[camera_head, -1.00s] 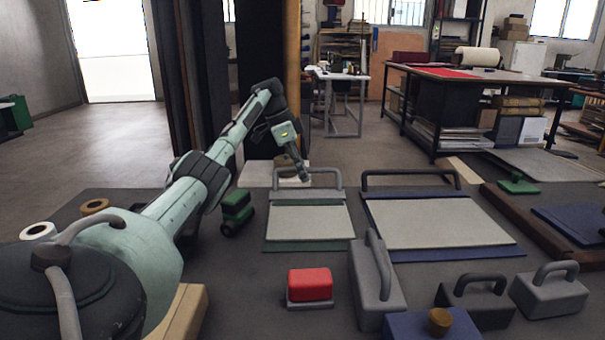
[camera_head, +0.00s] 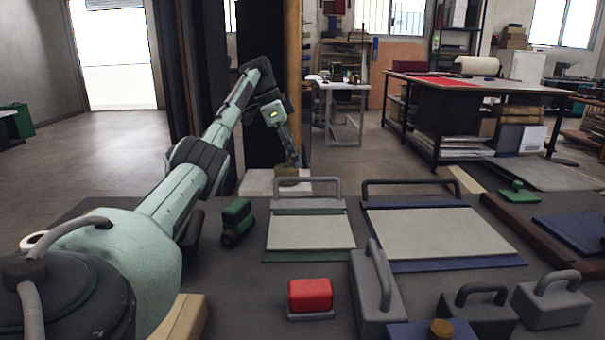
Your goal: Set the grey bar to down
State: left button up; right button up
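One grey bar (camera_head: 308,182) is a hoop behind the green board (camera_head: 308,256), which bears a pale sheet (camera_head: 310,232). My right gripper is not in view.
A pale block (camera_head: 258,182) with a small brownish piece (camera_head: 287,172) lies below my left gripper.

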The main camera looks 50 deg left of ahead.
pick_arm(q)
jog(key=shift+v, duration=2.3)
jog(key=shift+c, duration=0.5)
